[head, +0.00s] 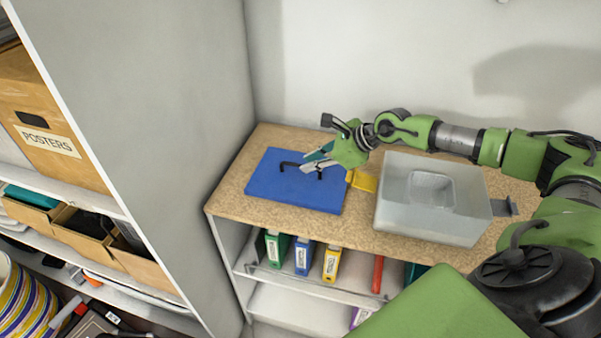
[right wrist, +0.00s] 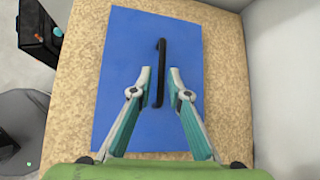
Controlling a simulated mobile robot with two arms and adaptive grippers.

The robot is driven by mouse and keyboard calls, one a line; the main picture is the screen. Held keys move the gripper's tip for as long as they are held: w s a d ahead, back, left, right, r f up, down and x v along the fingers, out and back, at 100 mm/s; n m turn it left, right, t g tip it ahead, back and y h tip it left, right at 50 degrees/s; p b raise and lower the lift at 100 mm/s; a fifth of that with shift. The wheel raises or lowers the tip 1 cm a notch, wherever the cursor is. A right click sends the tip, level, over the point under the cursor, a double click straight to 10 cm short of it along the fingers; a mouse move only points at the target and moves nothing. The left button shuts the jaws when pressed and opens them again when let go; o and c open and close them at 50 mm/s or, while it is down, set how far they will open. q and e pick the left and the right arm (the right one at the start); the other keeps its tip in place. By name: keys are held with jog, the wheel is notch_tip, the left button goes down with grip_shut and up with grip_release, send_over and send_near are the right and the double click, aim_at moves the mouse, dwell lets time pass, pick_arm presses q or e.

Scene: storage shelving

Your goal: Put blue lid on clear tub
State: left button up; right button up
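The blue lid (head: 275,185) lies flat on the left part of the countertop, with a black bar handle (head: 300,169) on top. My right gripper (head: 312,164) is over the lid at the handle. In the right wrist view the open fingers of my right gripper (right wrist: 159,82) stand on either side of the black handle (right wrist: 160,75), with a gap on each side, above the blue lid (right wrist: 120,70). The clear tub (head: 425,222) stands on the counter to the right, with a recessed shape visible inside it. My left gripper is not in view.
A yellow object (head: 363,181) lies between lid and tub, and a dark grey piece (head: 504,207) sits right of the tub. The speckled countertop (head: 240,205) is bounded by a grey panel (head: 200,90) at left. Binders (head: 302,257) stand on the shelf below.

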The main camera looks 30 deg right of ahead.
aim_at(300, 165)
jog(key=p+x, duration=0.2)
jog(key=x, duration=0.2)
jog(key=shift+w, duration=0.25)
jog(key=shift+w+f, duration=0.15)
jog(key=shift+f, duration=0.15)
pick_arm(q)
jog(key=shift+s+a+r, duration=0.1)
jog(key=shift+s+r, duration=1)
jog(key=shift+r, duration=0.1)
pick_arm(e)
grip_shut()
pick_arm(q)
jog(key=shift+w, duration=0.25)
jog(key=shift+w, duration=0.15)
pick_arm(e)
jog(key=shift+r, duration=0.1)
